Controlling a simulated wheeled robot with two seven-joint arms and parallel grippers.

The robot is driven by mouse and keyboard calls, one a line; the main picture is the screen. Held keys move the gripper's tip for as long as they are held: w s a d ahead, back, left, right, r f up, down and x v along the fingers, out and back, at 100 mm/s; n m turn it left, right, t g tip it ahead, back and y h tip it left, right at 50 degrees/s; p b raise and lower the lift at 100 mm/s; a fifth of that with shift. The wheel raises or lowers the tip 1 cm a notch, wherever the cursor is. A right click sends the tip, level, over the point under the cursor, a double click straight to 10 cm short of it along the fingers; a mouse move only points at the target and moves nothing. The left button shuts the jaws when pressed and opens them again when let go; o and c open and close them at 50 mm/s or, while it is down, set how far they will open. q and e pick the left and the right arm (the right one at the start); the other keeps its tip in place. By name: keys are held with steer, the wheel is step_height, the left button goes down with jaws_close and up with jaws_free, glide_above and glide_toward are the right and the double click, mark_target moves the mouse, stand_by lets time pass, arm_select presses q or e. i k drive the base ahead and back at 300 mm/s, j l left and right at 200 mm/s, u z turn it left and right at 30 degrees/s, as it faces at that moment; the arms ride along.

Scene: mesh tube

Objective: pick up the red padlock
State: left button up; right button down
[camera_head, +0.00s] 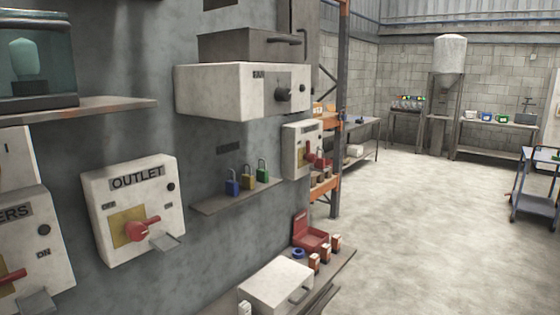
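Three padlocks stand in a row on a small wall shelf (238,198) in the head view: a blue padlock (232,187), a yellow padlock (248,182) and a green padlock (263,175). I cannot make out a red padlock for certain. A small red item (323,163) shows by the far switch box (297,150), too small to identify. An open red box (311,233) sits on a lower shelf, its contents unclear. Neither of my grippers is in view.
The OUTLET box (140,190) with a red handle (137,231) juts from the wall at left. The FAN box (215,95) overhangs the padlock shelf. A white case (277,286) and small red-and-white items are on the lower shelf. Open floor (430,220) lies right; a cart (535,190) stands there.

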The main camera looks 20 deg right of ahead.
mark_target(320, 163)
steer(key=i+l+u, duration=0.15)
steer(key=l+u, duration=0.25)
steer(key=l, duration=0.35)
steer(key=l+u, duration=0.4)
steer(key=l, duration=0.35)
steer(key=l+u, duration=0.1)
steer(key=l, duration=0.6)
steer(key=l+u, duration=0.1)
steer(key=l, duration=0.6)
steer(key=k+l+u, duration=0.1)
steer(key=l, duration=0.6)
steer(key=k+l, duration=0.1)
steer(key=l, duration=1.05)
steer(key=k+l, duration=0.15)
steer(key=l, duration=0.4)
